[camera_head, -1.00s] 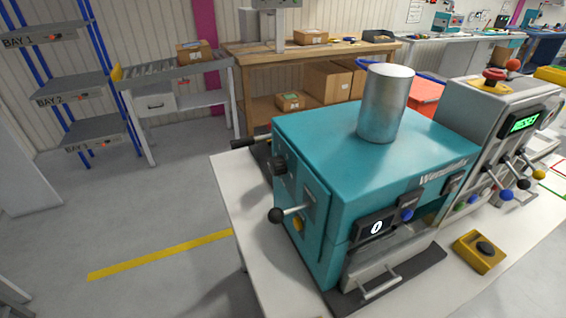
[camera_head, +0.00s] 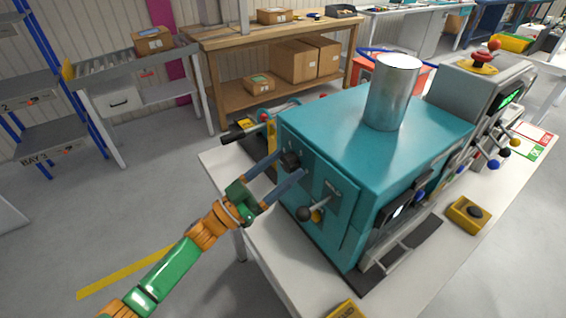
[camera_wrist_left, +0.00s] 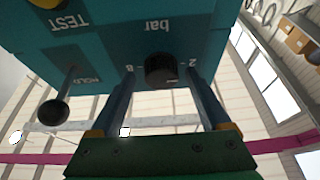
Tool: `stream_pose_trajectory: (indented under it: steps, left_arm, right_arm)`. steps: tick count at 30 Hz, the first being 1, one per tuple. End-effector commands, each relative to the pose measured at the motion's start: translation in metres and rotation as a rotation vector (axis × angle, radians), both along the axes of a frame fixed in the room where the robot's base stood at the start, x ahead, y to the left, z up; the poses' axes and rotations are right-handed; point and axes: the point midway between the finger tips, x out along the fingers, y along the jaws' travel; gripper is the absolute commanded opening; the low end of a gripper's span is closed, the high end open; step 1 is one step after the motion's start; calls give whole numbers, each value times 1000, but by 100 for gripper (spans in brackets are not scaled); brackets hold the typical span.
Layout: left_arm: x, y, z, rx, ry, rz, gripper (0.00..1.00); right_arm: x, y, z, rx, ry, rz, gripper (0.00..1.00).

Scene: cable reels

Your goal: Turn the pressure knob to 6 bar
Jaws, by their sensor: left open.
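The pressure knob (camera_head: 291,160) is a black round knob on the left side panel of the teal machine (camera_head: 340,140). In the left wrist view the knob (camera_wrist_left: 163,69) sits below an upside-down "bar" label, with a 2 and an 8 on either side. The position of any pointer on it is too dark to read. My left gripper (camera_head: 289,164) is open, with one finger on each side of the knob. In the left wrist view its fingers (camera_wrist_left: 162,76) show gaps to the knob; whether they touch it is not clear. My right gripper is not in view.
A black ball-ended lever (camera_head: 304,214) sticks out of the same panel, near my lower finger; it also shows in the left wrist view (camera_wrist_left: 53,113). A metal cylinder (camera_head: 391,92) stands on the machine. A yellow box with a dark button (camera_head: 468,214) lies on the white table.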

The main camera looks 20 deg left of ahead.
Motion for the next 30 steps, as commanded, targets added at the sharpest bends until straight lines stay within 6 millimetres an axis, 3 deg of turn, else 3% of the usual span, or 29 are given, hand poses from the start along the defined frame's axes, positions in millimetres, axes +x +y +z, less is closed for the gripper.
stream_pose_trajectory:
  steps: [7,16,30]
  left_arm:
    - [2,-1,0,2,1,1,80]
    - [2,-1,0,1,2,1,0]
    - [2,0,-4,107,-80,1,0]
  right_arm:
    - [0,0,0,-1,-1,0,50]
    - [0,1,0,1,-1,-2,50]
    - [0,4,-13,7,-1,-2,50]
